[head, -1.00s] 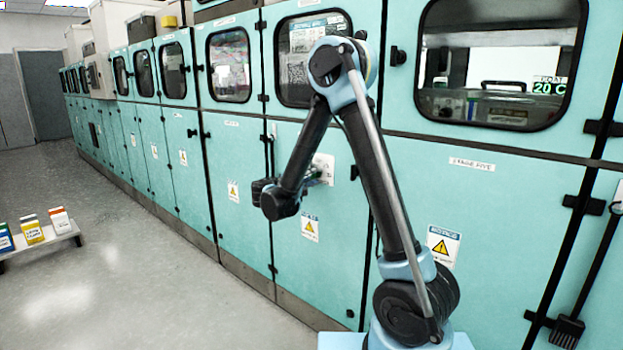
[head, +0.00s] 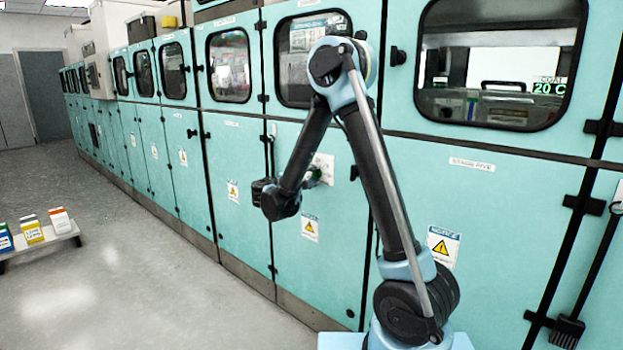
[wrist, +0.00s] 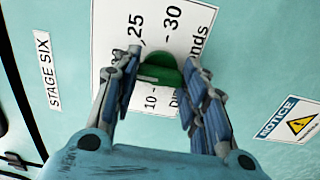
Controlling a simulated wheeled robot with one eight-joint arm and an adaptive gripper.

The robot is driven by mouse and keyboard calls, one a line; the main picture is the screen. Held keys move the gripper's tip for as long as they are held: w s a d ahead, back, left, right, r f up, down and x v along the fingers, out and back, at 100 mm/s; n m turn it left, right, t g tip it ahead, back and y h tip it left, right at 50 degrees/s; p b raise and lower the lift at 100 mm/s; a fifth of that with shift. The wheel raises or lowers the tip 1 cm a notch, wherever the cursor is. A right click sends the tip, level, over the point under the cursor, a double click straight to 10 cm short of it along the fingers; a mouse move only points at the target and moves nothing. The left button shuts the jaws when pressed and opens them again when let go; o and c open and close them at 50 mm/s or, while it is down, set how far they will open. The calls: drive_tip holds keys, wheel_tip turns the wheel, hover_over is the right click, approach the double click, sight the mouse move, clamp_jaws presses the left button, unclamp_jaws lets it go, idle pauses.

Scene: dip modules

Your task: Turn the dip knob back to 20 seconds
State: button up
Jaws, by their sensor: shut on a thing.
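The green dip knob (wrist: 163,70) sits on a white dial plate (wrist: 178,22) on the teal machine door. The plate appears turned in the wrist view, with 25, 30 and 10 readable around the knob. My gripper (wrist: 160,62) is closed on the knob, one finger on each side. The fingers cover parts of the plate, so the 20 mark and the knob's exact setting cannot be read. In the head view the white plate (head: 324,162) shows behind my arm, and the knob is too small to read there.
A "STAGE SIX" label (wrist: 47,72) and a notice sticker (wrist: 288,120) flank the plate. Teal cabinets with windows run along the wall. A low platform (head: 40,240) with several small cartons stands at the left. The floor (head: 120,270) beside the cabinets is clear.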

drive_tip(key=shift+a+f, duration=0.1)
drive_tip(key=o, duration=1.1)
drive_tip(key=shift+w, duration=0.1)
drive_tip(key=shift+c, duration=0.2)
drive_tip(key=v, duration=1.2)
